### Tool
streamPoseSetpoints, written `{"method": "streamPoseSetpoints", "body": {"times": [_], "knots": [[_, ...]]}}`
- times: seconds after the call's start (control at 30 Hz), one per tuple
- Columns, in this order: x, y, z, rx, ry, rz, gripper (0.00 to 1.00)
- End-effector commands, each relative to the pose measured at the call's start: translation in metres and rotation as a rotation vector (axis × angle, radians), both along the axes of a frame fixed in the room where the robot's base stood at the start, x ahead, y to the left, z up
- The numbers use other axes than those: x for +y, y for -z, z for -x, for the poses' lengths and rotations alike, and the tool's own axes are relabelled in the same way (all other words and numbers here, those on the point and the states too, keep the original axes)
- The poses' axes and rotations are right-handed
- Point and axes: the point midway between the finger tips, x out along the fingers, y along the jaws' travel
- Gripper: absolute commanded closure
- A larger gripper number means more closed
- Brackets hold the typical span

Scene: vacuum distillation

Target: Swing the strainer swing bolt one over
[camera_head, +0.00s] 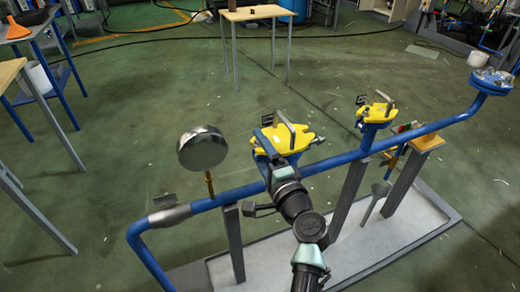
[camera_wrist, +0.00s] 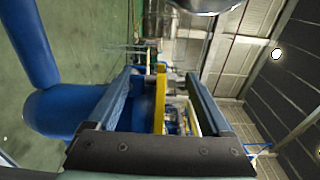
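The nearer yellow strainer top (camera_head: 304,139) sits on the blue pipe in the middle of the head view. My gripper (camera_head: 276,143) is at its left side, and my wrist partly covers it. In the wrist view my gripper (camera_wrist: 160,76) is open, its two fingers apart. A yellow edge-on part (camera_wrist: 160,95) stands between the fingers, with visible space on both sides. I cannot clearly tell the swing bolt from my fingers and the metal bars there. A second yellow-topped fitting (camera_head: 376,112) with dark bars stands farther right on the pipe.
A round gauge (camera_head: 203,148) stands on the pipe (camera_head: 240,193) left of my gripper. A blue end flange (camera_head: 491,82) is at far right. Grey posts (camera_head: 349,195) rise from a pale base tray (camera_head: 400,243). The green floor behind is mostly clear; a small table (camera_head: 252,13) stands at the back.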

Motion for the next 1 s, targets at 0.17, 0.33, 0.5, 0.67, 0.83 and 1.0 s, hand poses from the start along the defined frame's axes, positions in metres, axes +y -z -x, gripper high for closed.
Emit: {"method": "streamPoseSetpoints", "body": {"times": [0.17, 0.33, 0.5, 0.67, 0.83, 1.0], "knots": [[0.0, 0.0, 0.0, -0.001, 0.0, 0.003, 0.12], [-0.001, -0.001, 0.002, -0.001, 0.001, 0.004, 0.12], [-0.006, -0.001, 0.019, 0.0, 0.002, 0.004, 0.12], [-0.017, -0.001, 0.05, 0.001, 0.003, 0.003, 0.12], [-0.029, -0.001, 0.085, 0.001, 0.004, 0.004, 0.12], [-0.037, 0.0, 0.111, 0.001, 0.003, 0.003, 0.12]]}}
